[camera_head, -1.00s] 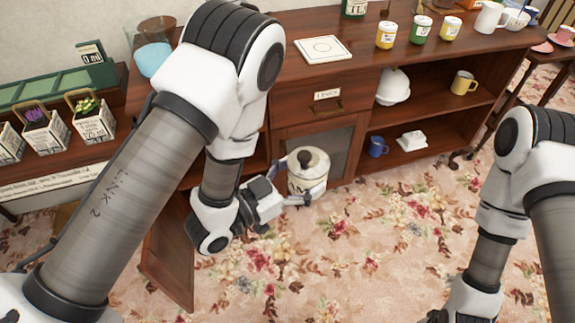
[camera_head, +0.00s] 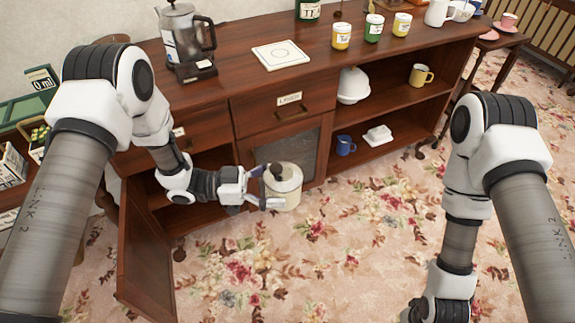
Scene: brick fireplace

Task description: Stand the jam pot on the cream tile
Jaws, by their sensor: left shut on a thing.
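The jam pot (camera_head: 285,196) is a cream, round, lidded pot with a dark knob; its lettering cannot be read now. My left gripper (camera_head: 268,188) is shut on it, with its fingers at the pot's upper side. The pot looks upright, in front of the sideboard and below its top; I cannot tell its height above the carpet. The cream tile (camera_head: 281,55) lies flat and bare on the sideboard top, farther back. My right gripper is out of view; its arm shows at the lower right.
The sideboard (camera_head: 230,93) has an open door (camera_head: 146,255) at the left. On its top, a coffee maker (camera_head: 187,42) stands left of the tile and several jars (camera_head: 341,37) stand right. A white dome (camera_head: 353,85), mugs (camera_head: 421,75) and a butter dish (camera_head: 378,135) fill open shelves.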

